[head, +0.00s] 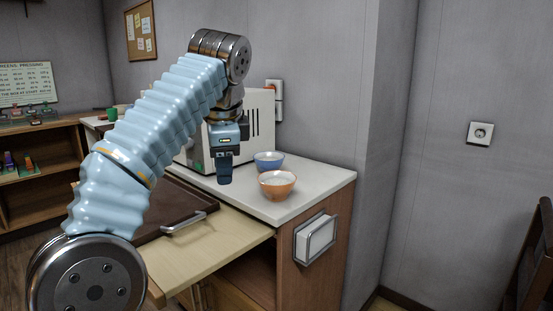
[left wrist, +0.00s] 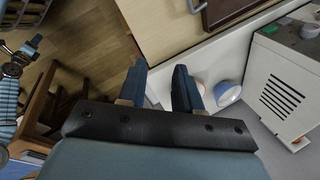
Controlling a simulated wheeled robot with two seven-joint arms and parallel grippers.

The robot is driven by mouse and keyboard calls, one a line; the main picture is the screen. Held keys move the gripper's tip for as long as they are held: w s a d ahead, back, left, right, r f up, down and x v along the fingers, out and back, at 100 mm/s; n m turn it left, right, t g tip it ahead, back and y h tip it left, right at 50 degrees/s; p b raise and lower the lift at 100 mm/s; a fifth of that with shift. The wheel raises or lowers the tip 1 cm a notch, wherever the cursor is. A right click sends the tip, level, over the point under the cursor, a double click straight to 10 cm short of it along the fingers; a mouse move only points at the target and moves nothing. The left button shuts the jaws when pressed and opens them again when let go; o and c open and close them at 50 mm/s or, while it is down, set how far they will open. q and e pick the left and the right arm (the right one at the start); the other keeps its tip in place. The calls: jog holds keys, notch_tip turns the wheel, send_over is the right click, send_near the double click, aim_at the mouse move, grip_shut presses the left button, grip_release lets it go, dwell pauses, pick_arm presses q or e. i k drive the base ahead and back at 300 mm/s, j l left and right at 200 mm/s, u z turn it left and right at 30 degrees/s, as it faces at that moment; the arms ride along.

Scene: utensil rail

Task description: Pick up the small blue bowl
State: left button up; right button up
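The small blue bowl (head: 269,161) stands upright on the white counter, behind an orange bowl (head: 277,185). In the left wrist view the blue bowl (left wrist: 227,94) is right of the fingers, and the orange bowl (left wrist: 201,88) is partly hidden by a finger. My left gripper (head: 225,180) points down, left of both bowls and apart from them. In the left wrist view its two fingers (left wrist: 160,72) are spread with nothing between them. A small blue end of what looks like my right arm (left wrist: 32,43) shows far left there, too small to read.
A white appliance (head: 255,118) stands on the white counter (head: 325,178) behind the bowls. A pulled-out wooden board (head: 225,240) and a brown tray (head: 160,215) with a metal handle lie in front.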

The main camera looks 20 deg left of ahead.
aim_at(269, 164)
jog(key=i, duration=1.05)
